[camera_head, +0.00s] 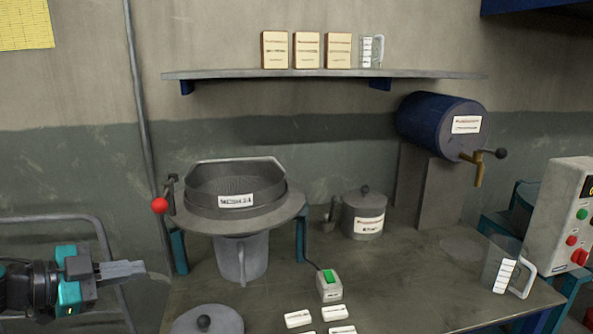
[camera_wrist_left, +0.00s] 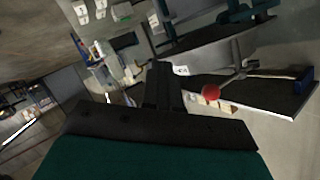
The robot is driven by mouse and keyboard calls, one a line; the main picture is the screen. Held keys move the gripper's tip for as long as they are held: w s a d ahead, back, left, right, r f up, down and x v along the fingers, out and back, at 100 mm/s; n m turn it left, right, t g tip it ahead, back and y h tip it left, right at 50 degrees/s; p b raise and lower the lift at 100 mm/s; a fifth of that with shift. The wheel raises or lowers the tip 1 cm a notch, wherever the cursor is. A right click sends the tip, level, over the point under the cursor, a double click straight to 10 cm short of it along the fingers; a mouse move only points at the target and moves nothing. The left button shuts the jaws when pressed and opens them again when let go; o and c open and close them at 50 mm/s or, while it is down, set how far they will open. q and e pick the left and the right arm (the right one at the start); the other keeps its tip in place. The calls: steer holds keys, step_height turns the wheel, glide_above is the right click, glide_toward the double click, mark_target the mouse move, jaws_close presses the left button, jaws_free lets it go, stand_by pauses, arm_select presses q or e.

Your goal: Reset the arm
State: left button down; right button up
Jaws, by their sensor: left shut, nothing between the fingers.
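My left gripper (camera_head: 124,269) comes in from the left edge of the head view, off the left side of the workbench (camera_head: 420,285). Its fingers are together and empty, pointing right. In the left wrist view the dark gripper fingers (camera_wrist_left: 163,85) are also together with nothing between them. The wrist view is tilted, with the bench and wall seen at a slant. My right gripper is not in view.
A sieve (camera_head: 235,185) with a red-knobbed lever (camera_head: 160,205) stands near my left gripper, above a grey jug (camera_head: 242,258). A lidded pot (camera_head: 364,215), green-button switch (camera_head: 329,284), blue barrel (camera_head: 440,125), clear measuring jug (camera_head: 505,270) and control box (camera_head: 562,215) stand farther right.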

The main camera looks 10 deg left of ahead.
arm_select(q)
steer(key=s+d+f+n+t+y, duration=0.1)
steer(key=s+d+f+n+y, duration=0.15)
steer(key=f+n+y, duration=0.35)
steer(key=s+d+f+n+y, duration=0.1)
steer(key=s+f+n+y, duration=0.25)
steer(key=f, duration=0.45)
steer(key=s+d+f+n+g, duration=0.1)
steer(key=s+d+f+g, duration=0.15)
steer(key=s, duration=0.35)
steer(key=s+d+f+n+g+h, duration=0.1)
steer(key=s+d+g, duration=0.25)
steer(key=s, duration=0.25)
steer(key=s+d+f+n+g, duration=0.1)
steer(key=s+d+f+g, duration=0.15)
steer(key=s+d, duration=0.2)
steer(key=w+d+f+t+h, duration=0.1)
steer(key=w+d+f+t, duration=0.1)
steer(key=w+f+t, duration=0.4)
step_height(320, 180, down, 2)
steer(key=shift+w+d+f+m+t+h, duration=0.2)
steer(key=shift+m+t+h, duration=0.15)
steer(key=shift+t, duration=0.2)
